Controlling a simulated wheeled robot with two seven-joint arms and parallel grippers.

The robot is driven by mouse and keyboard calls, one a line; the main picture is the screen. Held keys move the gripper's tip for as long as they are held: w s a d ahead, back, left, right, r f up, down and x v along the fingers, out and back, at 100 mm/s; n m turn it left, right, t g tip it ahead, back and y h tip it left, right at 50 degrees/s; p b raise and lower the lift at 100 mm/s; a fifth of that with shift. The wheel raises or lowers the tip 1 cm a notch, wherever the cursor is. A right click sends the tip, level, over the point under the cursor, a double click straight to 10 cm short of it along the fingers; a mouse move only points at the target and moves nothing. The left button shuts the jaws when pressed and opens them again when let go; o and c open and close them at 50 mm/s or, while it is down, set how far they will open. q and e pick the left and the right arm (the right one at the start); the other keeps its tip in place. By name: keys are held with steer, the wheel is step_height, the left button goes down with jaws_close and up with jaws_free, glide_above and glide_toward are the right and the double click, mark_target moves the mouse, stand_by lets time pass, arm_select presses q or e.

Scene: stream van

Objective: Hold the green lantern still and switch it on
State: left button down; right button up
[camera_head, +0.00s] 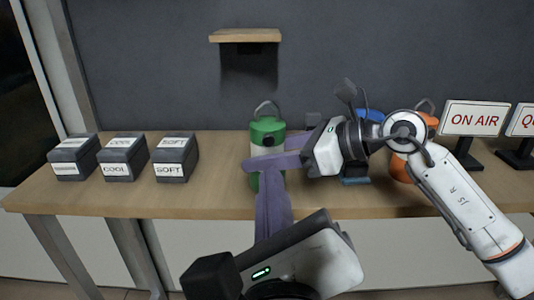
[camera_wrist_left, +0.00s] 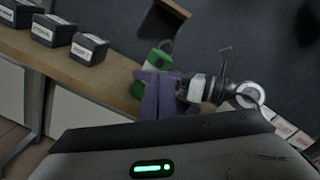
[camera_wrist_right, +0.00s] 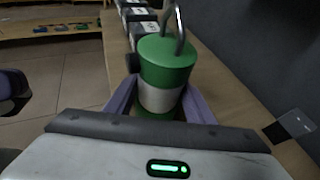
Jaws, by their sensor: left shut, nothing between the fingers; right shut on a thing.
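The green lantern (camera_head: 268,129), with a white middle band and a wire handle, stands upright on the wooden table. It also shows in the left wrist view (camera_wrist_left: 159,57) and the right wrist view (camera_wrist_right: 166,62). My right gripper (camera_head: 268,160) comes from the right and is shut around the lantern's white band, one finger on each side. My left gripper (camera_head: 270,185) is shut and empty, its purple fingertips just in front of the lantern's lower part. Whether they touch it is hidden by the overlapping fingers. A dark round knob (camera_wrist_right: 132,62) shows on the lantern's side in the right wrist view.
Three dark labelled boxes (camera_head: 123,157) stand on the table to the left. A blue lantern (camera_head: 368,115) and an orange lantern (camera_head: 400,168) stand to the right, partly behind my right arm. Signs, one reading ON AIR (camera_head: 474,119), stand farther right. A small shelf (camera_head: 245,36) is above.

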mark_target(267, 145)
arm_select(q)
steer(key=shift+w, duration=0.1)
steer(key=w+d+f+m+h, duration=0.2)
steer(key=w+d+f+h, duration=0.1)
steer(key=h, duration=0.5)
steer(key=s+a+r+h, duration=0.2)
steer(key=s+a+h, duration=0.15)
steer(key=h, duration=0.35)
steer(key=w, duration=0.9)
steer(key=shift+a+r+n, duration=0.15)
steer(key=shift+a+n, duration=0.25)
stand_by(1.4)
